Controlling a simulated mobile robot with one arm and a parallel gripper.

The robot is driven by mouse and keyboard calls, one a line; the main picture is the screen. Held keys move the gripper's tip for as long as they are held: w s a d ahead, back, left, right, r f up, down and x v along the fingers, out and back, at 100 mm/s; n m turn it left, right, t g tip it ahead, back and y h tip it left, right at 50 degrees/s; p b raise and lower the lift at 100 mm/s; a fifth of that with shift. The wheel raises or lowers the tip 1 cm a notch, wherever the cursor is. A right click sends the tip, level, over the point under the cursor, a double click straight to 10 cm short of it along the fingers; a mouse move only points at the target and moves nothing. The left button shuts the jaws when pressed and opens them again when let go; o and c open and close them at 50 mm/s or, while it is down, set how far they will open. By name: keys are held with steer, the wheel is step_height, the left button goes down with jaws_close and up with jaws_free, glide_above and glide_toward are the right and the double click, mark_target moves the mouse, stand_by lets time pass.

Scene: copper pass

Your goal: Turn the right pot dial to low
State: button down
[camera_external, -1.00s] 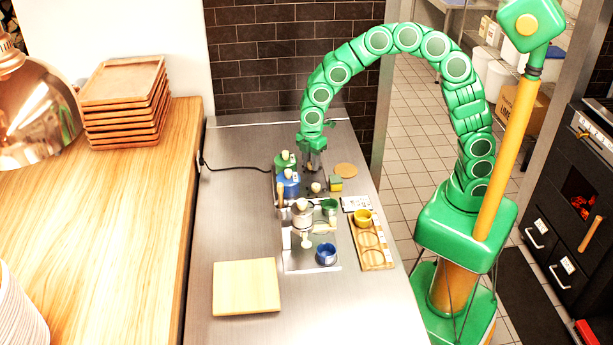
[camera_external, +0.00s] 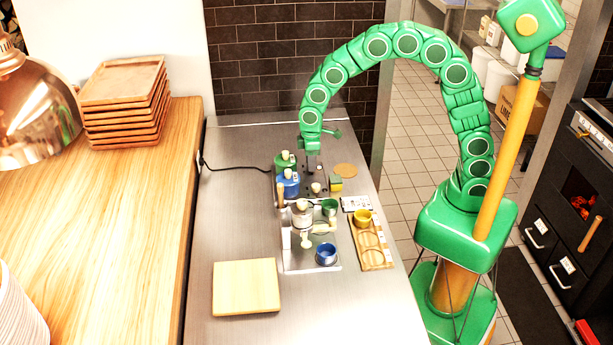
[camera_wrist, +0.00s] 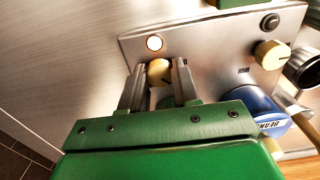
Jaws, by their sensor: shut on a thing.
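In the wrist view a cream dial (camera_wrist: 159,71) sits on a steel control panel (camera_wrist: 205,45), between the two fingers of my gripper (camera_wrist: 160,75). The fingers are shut on its sides, and a dark mark shows on its face. A second cream dial (camera_wrist: 271,53) is on the same panel to the right, clear of my fingers. In the outside view my gripper (camera_external: 312,166) points down at the far end of the panel, and one cream dial (camera_external: 316,188) shows nearer the camera. Dial markings are too small to read.
A lit lamp (camera_wrist: 154,42) is beside the held dial. A green pot (camera_external: 284,160) and a blue pot (camera_external: 290,184) stand left of the panel. A sponge (camera_external: 336,184) and a round cork mat (camera_external: 345,170) lie to the right.

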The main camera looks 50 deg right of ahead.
steer(key=shift+m, duration=1.2)
steer(key=c, duration=0.8)
jaws_free()
steer(key=shift+r, duration=3.9)
